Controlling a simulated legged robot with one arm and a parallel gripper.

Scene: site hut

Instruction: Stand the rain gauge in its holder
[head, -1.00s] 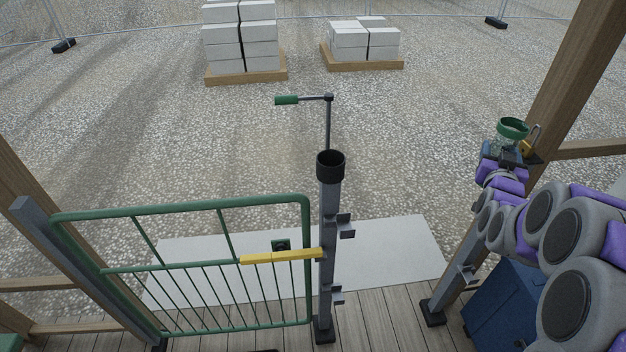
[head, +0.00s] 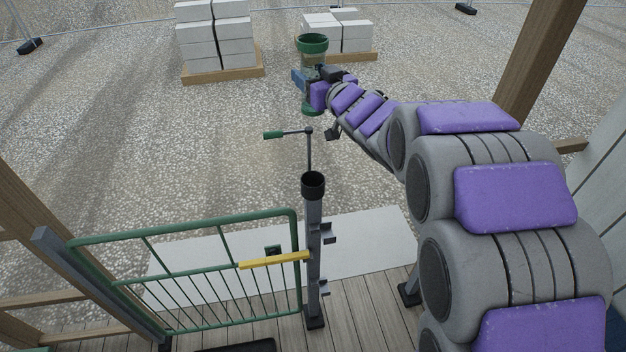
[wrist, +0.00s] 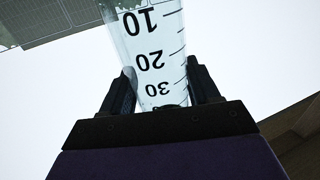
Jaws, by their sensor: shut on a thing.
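The rain gauge is a clear tube with a green rim (head: 312,43) and a green base. My gripper (head: 312,80) is shut on it and holds it roughly upright in the air. In the wrist view the gauge's tube (wrist: 152,50) shows black marks 10, 20 and 30 between my two fingers. The holder looks to be the black open cup (head: 313,184) on top of the grey gate post; its opening faces up and looks empty. In the head view the gauge appears above and beyond this cup, apart from it.
A green gate (head: 190,232) with a yellow latch bar (head: 275,260) is left of the post. Wooden posts (head: 540,70) frame the sides. Pallets of white blocks (head: 215,40) stand on the gravel beyond.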

